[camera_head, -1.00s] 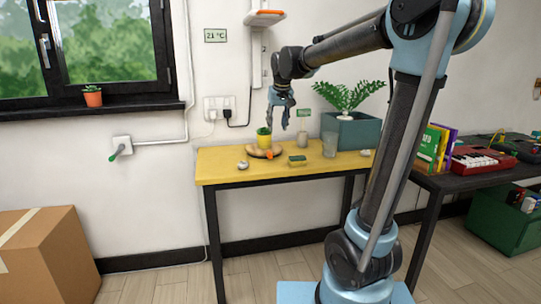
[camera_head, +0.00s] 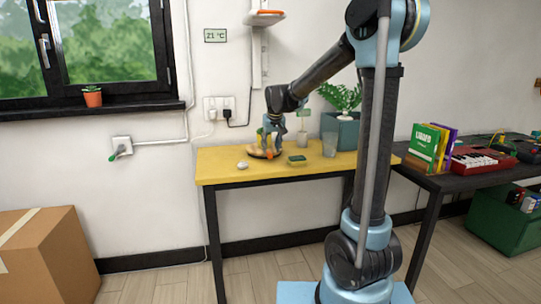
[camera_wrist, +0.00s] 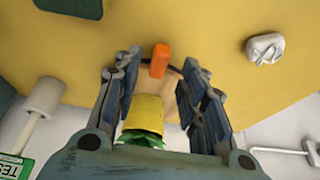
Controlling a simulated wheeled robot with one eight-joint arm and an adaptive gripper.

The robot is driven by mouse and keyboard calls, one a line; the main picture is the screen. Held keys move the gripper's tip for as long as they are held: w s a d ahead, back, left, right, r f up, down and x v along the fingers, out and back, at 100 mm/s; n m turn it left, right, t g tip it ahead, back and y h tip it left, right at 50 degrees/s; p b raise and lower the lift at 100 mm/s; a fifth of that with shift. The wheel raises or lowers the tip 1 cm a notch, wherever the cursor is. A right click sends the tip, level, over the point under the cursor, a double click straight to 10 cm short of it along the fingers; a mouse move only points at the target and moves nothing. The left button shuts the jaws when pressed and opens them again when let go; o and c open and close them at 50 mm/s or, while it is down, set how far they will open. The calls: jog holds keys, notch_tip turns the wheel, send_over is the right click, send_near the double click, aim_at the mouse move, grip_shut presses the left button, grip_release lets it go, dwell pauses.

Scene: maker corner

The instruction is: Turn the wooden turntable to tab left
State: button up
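The wooden turntable (camera_head: 252,153) sits on the yellow table at its back part; it is partly hidden by my gripper. In the wrist view its orange tab (camera_wrist: 160,60) lies between my fingertips, pointing away from the yellow pot. The yellow pot (camera_wrist: 142,118) with a green plant stands on the turntable. My gripper (camera_head: 269,150) is lowered over the turntable. In the wrist view its two fingers (camera_wrist: 158,75) are spread apart, one on each side of the tab, with a visible gap to it.
On the yellow table (camera_head: 225,174) are a white crumpled lump (camera_head: 242,165), a green-topped sponge-like block (camera_head: 297,160), a clear glass (camera_head: 329,145) and a planter (camera_head: 343,130). The table's front left is clear.

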aim_at(270, 153)
jog(key=shift+x, duration=2.25)
jog(key=shift+c, duration=0.3)
grip_shut()
